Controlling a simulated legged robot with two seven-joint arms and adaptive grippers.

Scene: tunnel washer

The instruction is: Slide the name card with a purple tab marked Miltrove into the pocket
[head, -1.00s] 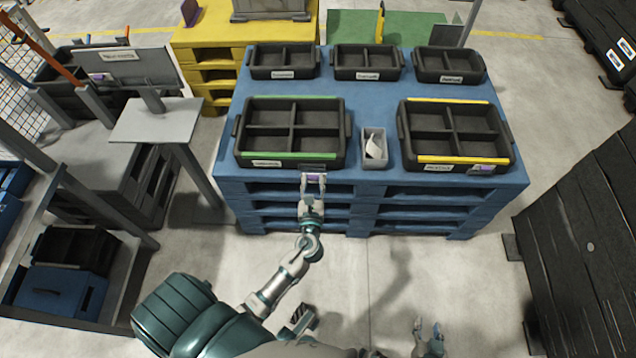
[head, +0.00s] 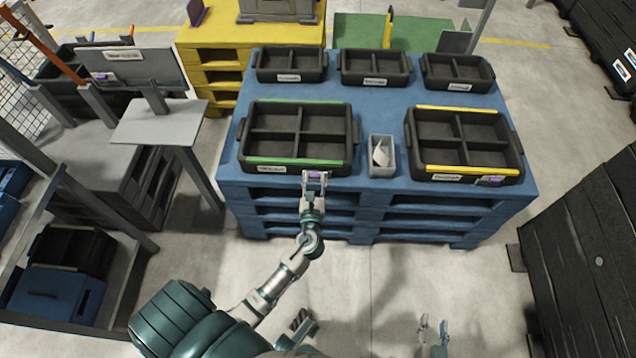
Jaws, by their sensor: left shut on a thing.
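My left gripper (head: 315,177) is shut on the name card with a purple tab (head: 315,174), at the front of the green-trimmed black crate (head: 350,133). The fingers cover most of the card, and its lettering is too small to read. The card is right of the crate's white label (head: 271,169). The pocket there cannot be made out behind the gripper, and I cannot tell whether the card touches it. My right gripper (head: 433,326) is open and empty low in the view, away from the pallets.
Crates stand on the blue pallet stack (head: 390,95). A yellow-trimmed crate (head: 462,170) bears a white label and a purple-marked card (head: 491,181). A small grey bin (head: 381,165) with white paper stands between the front crates. A grey stand (head: 160,122) is at left.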

